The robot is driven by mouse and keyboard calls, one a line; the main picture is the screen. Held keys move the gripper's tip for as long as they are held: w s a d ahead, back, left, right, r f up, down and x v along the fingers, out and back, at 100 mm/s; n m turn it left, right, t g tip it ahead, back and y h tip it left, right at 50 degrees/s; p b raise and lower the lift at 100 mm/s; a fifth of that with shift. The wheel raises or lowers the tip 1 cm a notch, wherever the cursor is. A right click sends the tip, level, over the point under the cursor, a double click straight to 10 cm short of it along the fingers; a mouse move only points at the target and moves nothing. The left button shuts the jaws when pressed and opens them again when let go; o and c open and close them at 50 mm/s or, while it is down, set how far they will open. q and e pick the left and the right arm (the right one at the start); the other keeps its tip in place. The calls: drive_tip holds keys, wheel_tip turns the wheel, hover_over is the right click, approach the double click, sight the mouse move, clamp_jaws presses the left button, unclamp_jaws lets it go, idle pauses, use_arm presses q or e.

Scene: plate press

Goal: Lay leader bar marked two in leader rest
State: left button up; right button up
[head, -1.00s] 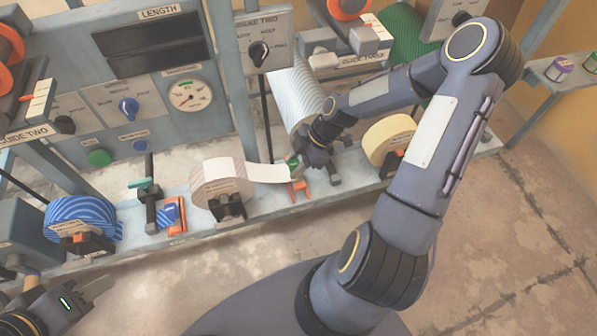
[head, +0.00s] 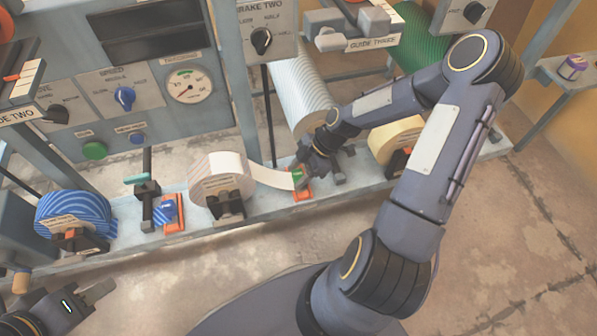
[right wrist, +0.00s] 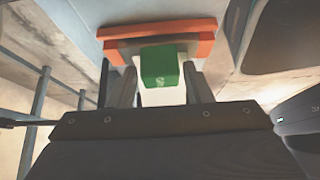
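The green leader bar (right wrist: 160,68) carries a pale mark, possibly a 2, in the right wrist view. It sits between the two fingertips of my right gripper (right wrist: 160,82), which look shut on its sides. In the head view the bar (head: 297,174) is at the end of a white strip and over the orange leader rest (head: 303,193). Whether it is fully seated is hidden. My left gripper (head: 92,296) is at the lower left, away from the bench; its opening is unclear.
A white roll (head: 218,178) feeds the strip. A blue striped roll (head: 75,215) and another orange rest (head: 172,214) with a blue bar stand to its left. A cream roll (head: 392,140) and a tall silver roller (head: 300,95) flank my right gripper.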

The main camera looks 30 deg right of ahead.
drive_tip(key=shift+o, duration=1.1)
drive_tip(key=p+v, duration=0.3)
drive_tip(key=v, duration=0.5)
drive_tip(key=shift+f, duration=0.1)
